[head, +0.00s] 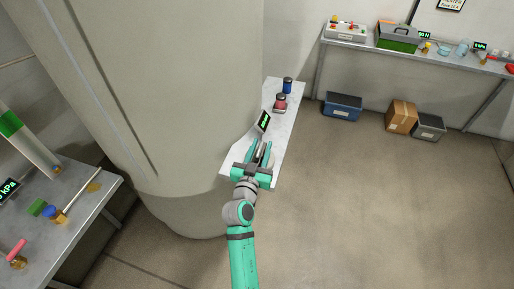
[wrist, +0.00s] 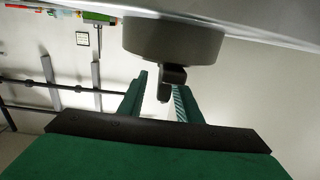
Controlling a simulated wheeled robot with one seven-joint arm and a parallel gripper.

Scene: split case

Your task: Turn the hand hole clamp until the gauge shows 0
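In the wrist view a round grey cap (wrist: 172,40) with a dark stubby tab (wrist: 171,78) shows at the top, likely the hand hole clamp. My gripper (wrist: 160,86) has its two teal fingers apart, with the tab between them, nearer the right finger; contact cannot be told. In the head view my gripper (head: 261,149) is over the near end of a narrow table, beside the big grey column, and hides the clamp. A small black display with green digits (head: 264,121) stands just beyond the fingers, too small to read.
The big grey column (head: 200,90) stands close on the left. A red-and-grey item (head: 280,103) and a blue item (head: 287,85) stand farther along the narrow table (head: 290,119). A left table (head: 75,220) holds a kPa display (head: 8,190).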

